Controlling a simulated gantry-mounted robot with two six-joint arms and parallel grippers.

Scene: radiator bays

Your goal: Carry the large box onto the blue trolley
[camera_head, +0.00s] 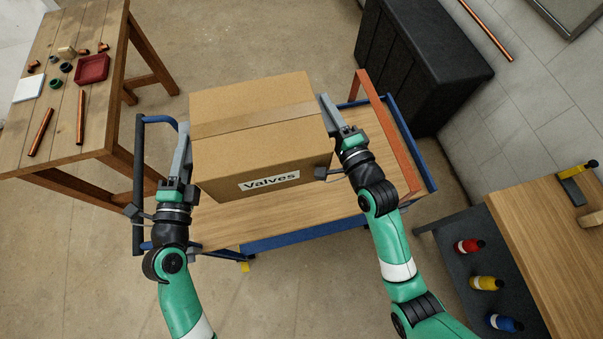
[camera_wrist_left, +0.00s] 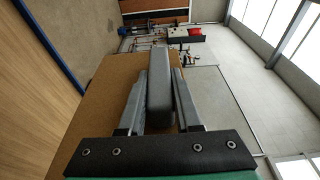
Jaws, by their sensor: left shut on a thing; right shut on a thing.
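The large cardboard box (camera_head: 255,150), labelled "Valves" and taped across its top, is upright over the wooden deck of the blue trolley (camera_head: 290,222). I cannot tell whether its bottom touches the deck. My left gripper (camera_head: 182,148) is at the box's left side, and my right gripper (camera_head: 329,110) is at its right side. In the left wrist view the left gripper's fingers (camera_wrist_left: 159,85) are shut on a grey handle (camera_wrist_left: 159,88) beside the brown box side (camera_wrist_left: 92,110). The right fingers' grip is partly hidden.
A wooden table (camera_head: 60,105) with copper pipes and a red tray (camera_head: 92,69) stands at the left. A black cabinet (camera_head: 420,60) is behind the trolley's right side. A workbench (camera_head: 545,235) with several bottles on its lower shelf is at the right. An orange-red bar (camera_head: 388,130) edges the trolley.

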